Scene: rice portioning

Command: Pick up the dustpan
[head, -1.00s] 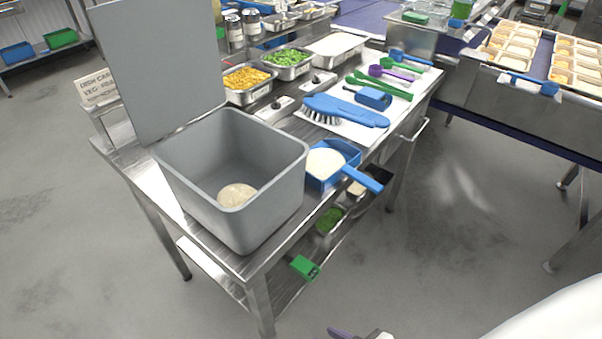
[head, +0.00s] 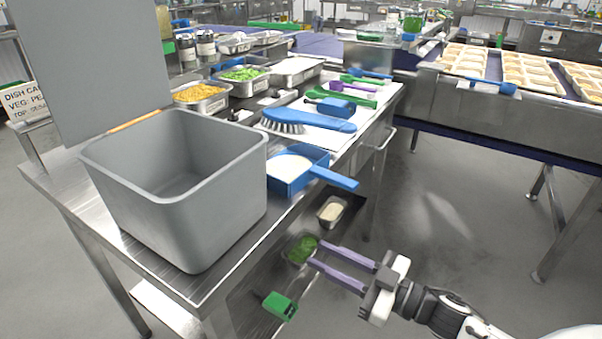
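The blue dustpan (head: 334,178) lies on the steel table's right edge in the head view. Its pan holds a white heap, and its handle points right, past the table edge. My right gripper (head: 316,253) is below and apart from the dustpan, in front of the table's side. Its two purple fingers are spread with nothing between them. My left gripper is not in view.
A grey open bin (head: 190,215) stands left of the dustpan. A blue brush (head: 320,120) lies on a white board behind it. A green container (head: 279,306) and small trays are on the lower shelf. The floor to the right is clear.

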